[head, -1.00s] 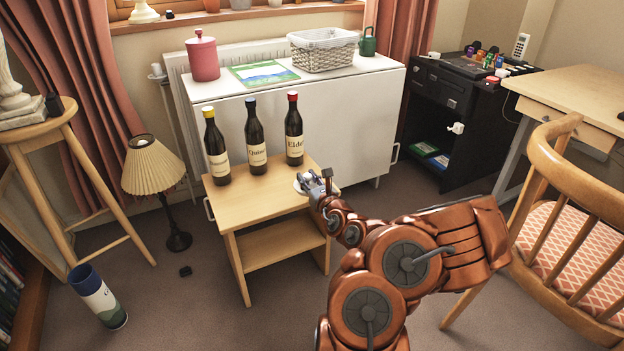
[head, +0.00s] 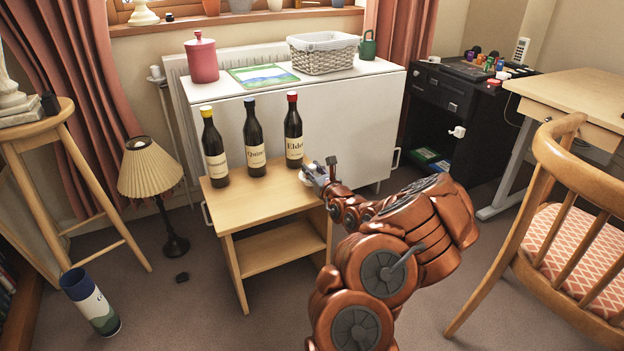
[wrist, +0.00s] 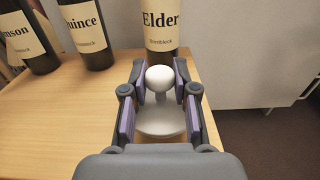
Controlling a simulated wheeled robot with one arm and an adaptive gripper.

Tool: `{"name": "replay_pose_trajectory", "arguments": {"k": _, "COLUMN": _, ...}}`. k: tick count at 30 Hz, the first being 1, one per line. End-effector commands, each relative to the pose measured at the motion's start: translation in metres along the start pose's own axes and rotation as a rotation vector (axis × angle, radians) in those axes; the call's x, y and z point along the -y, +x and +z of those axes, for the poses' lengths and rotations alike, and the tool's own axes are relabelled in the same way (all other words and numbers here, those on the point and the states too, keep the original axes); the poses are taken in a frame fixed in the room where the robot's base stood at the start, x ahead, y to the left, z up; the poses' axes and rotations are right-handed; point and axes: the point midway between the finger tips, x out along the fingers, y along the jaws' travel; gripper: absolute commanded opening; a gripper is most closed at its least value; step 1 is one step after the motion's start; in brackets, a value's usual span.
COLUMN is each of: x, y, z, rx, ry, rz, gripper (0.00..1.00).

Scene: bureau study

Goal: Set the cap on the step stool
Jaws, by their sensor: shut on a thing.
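The white cap (wrist: 161,119), a rounded disc with a ball-shaped knob, is between the fingers of my gripper (wrist: 160,92). The fingers are shut on it at the knob. In the head view my gripper (head: 318,174) is at the right back corner of the step stool (head: 262,205), a light wood two-level piece. The cap is just in front of the Elder bottle (head: 293,135), near the stool's right edge. My gripper partly hides the cap in the head view. I cannot tell whether its underside touches the stool top.
Quince (head: 254,145) and yellow-capped (head: 214,150) bottles stand left of the Elder bottle. The stool top's front is clear. A white cabinet (head: 340,125) stands behind.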

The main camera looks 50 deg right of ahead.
Motion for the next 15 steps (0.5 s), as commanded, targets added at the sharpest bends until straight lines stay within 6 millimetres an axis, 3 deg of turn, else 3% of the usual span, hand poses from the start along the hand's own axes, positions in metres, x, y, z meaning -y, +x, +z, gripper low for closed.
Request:
{"name": "replay_pose_trajectory", "arguments": {"k": 1, "x": 0.0, "y": 0.0, "z": -0.011, "rx": -0.003, "ry": 0.001, "rz": 0.0, "gripper": 0.0}}
{"name": "replay_pose_trajectory", "arguments": {"k": 5, "x": 0.001, "y": -0.001, "z": -0.025, "rx": -0.004, "ry": -0.001, "rz": 0.0, "gripper": 0.0}}
{"name": "replay_pose_trajectory", "arguments": {"k": 15, "x": 0.001, "y": -0.001, "z": -0.025, "rx": -0.002, "ry": 0.001, "rz": -0.002, "gripper": 0.0}}
